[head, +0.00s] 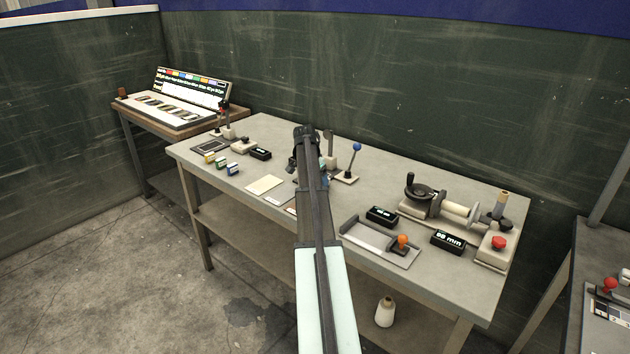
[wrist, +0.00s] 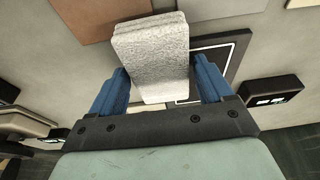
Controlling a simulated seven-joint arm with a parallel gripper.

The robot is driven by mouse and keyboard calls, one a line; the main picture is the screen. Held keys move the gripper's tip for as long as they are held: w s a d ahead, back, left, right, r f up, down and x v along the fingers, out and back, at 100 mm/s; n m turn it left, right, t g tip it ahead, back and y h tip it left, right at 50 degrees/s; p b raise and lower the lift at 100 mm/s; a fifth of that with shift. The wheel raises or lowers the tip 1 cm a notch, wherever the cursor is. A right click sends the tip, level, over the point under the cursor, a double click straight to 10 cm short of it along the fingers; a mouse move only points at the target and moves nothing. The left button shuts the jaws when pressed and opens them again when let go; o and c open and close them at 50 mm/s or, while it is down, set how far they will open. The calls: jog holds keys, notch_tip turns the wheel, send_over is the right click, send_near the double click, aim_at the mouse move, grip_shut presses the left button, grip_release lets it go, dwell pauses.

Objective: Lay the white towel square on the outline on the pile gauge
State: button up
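The white towel square (wrist: 152,55) is a thick, fuzzy, pale block between the two blue fingers of my gripper (wrist: 160,78) in the wrist view. Both fingertips meet its sides, so my gripper looks shut on it. The dark plate of the pile gauge (wrist: 240,45), with a thin white outline, lies behind and to the right of the towel. The towel covers much of the outline. Whether the towel touches the plate is unclear. In the head view my gripper (head: 310,168) is over the middle of the bench, and the towel is hidden there.
A brown sheet (wrist: 88,18) lies beside the plate, and a black display box (wrist: 272,92) stands to its right. On the bench are a blue-knobbed lever (head: 356,148), a cream sheet (head: 265,184), a grey tray with an orange knob (head: 378,243) and a handwheel device (head: 422,195).

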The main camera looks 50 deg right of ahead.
jog(key=c, duration=0.8)
jog(key=shift+w+d, duration=2.4)
jog(key=shift+d, duration=0.15)
jog(key=o, duration=1.1)
jog(key=v, duration=1.4)
jog(key=shift+d, duration=0.1)
